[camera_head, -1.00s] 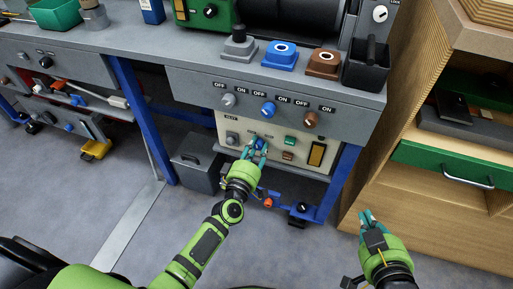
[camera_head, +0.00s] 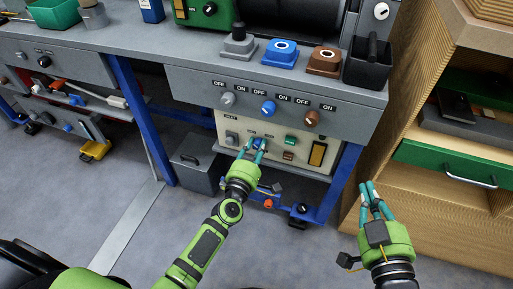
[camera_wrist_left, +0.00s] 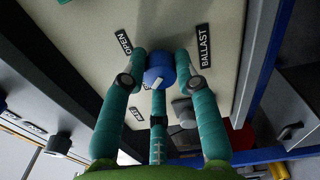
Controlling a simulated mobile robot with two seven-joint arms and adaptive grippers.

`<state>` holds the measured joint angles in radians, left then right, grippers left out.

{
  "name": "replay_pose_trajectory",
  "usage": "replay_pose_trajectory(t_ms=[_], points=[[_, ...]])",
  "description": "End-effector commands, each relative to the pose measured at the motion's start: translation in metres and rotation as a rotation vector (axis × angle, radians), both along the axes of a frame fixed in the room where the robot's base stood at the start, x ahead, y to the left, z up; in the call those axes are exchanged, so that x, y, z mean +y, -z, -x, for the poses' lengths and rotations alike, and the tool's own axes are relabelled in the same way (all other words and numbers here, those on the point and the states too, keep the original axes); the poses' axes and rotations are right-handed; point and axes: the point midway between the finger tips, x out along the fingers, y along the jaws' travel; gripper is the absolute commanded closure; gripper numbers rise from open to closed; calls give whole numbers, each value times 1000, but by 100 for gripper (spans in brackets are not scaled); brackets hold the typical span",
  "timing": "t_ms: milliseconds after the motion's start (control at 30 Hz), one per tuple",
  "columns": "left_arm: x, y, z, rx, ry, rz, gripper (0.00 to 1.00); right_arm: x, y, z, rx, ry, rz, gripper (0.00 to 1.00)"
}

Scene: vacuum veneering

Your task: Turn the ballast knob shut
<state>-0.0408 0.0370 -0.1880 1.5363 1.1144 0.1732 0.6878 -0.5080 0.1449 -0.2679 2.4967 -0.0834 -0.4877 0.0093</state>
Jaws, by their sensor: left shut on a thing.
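The blue knob (camera_wrist_left: 160,68) is on a cream panel beside the label reading BALLAST (camera_wrist_left: 203,46). A pale pointer mark shows on the knob's lower edge in the left wrist view. My left gripper (camera_head: 254,147) is shut on this knob, with a teal finger on either side and a third finger below. In the head view the fingers partly hide the blue knob (camera_head: 259,144). My right gripper (camera_head: 373,196) is open and empty, in front of the wooden cabinet at the lower right.
A grey knob (camera_head: 231,138) sits left of my left gripper on the cream panel (camera_head: 228,123). Green and brown buttons are to its right. Above is a grey strip with grey, blue and brown knobs (camera_head: 312,119). A grey bin (camera_head: 195,163) stands left. Blue legs frame the bench.

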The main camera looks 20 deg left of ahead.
Motion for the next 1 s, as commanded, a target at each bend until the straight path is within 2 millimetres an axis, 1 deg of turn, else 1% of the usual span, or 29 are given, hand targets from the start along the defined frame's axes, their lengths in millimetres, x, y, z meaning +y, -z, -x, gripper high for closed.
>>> replay_pose_trajectory(t_ms=[467, 500, 533, 567, 867, 1000], points=[[-1, 0, 0, 0, 1, 18, 100, 1, -2, 0, -9, -2, -2, 100], [-1, 0, 0, 0, 1, 18, 65, 1, -2, 0, -9, -2, -2, 100], [-1, 0, 0, 0, 1, 18, 53, 1, -2, 0, -9, -2, -2, 100], [-1, 0, 0, 0, 1, 18, 46, 1, -2, 0, -9, -2, -2, 100], [0, 0, 0, 1, 0, 16, 46, 0, -2, 0, -10, -2, -1, 100], [0, 1, 8, 1, 0, 15, 46, 0, -2, 0, -10, -1, 0, 100]])
